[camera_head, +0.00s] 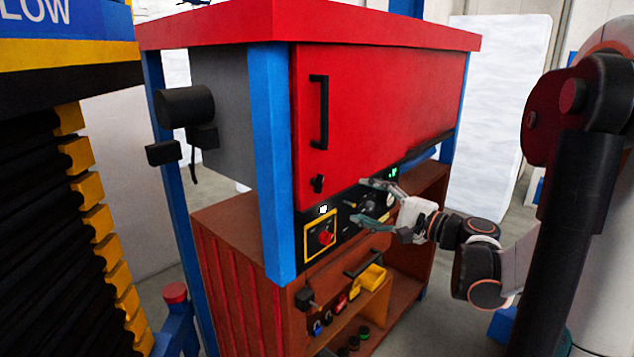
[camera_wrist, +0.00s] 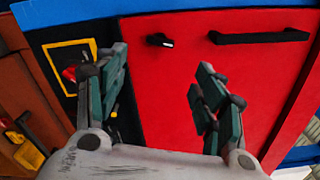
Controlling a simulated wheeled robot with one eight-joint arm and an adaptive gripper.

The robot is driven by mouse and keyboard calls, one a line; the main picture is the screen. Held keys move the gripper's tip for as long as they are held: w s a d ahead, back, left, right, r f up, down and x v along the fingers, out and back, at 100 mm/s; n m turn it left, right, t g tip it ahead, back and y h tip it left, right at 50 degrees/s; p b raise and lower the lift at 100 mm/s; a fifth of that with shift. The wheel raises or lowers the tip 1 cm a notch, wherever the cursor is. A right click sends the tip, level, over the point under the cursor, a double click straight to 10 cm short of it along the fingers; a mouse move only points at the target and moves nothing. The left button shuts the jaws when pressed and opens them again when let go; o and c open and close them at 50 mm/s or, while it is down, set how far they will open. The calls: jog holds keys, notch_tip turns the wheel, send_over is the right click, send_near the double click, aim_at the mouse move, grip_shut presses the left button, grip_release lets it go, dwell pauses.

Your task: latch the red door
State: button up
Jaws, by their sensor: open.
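The red door (camera_head: 385,105) fills the upper front of the cabinet and looks closed. Its black bar handle (camera_head: 318,112) runs upright near the left edge. The small black latch knob (camera_head: 317,184) sits below the handle, near the door's lower left corner. My gripper (camera_head: 360,200) is open and empty, in front of the dark control panel, right of and slightly below the knob. In the wrist view, the knob (camera_wrist: 160,41) shows ahead, between and beyond the open fingers (camera_wrist: 162,62), with a white mark on its tip. The handle (camera_wrist: 260,36) lies to its right. Nothing touches the knob.
A yellow-framed red button (camera_head: 325,238) is on the panel below the door. A blue post (camera_head: 270,160) stands left of the door. Brown shelves (camera_head: 405,285) with a yellow bin (camera_head: 371,278) are below. A black and yellow stack (camera_head: 60,210) stands at the left.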

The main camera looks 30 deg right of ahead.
aim_at(322, 185)
jog(key=x, duration=1.3)
jog(key=shift+w, duration=0.4)
jog(key=shift+f, duration=0.1)
jog(key=c, duration=1.1)
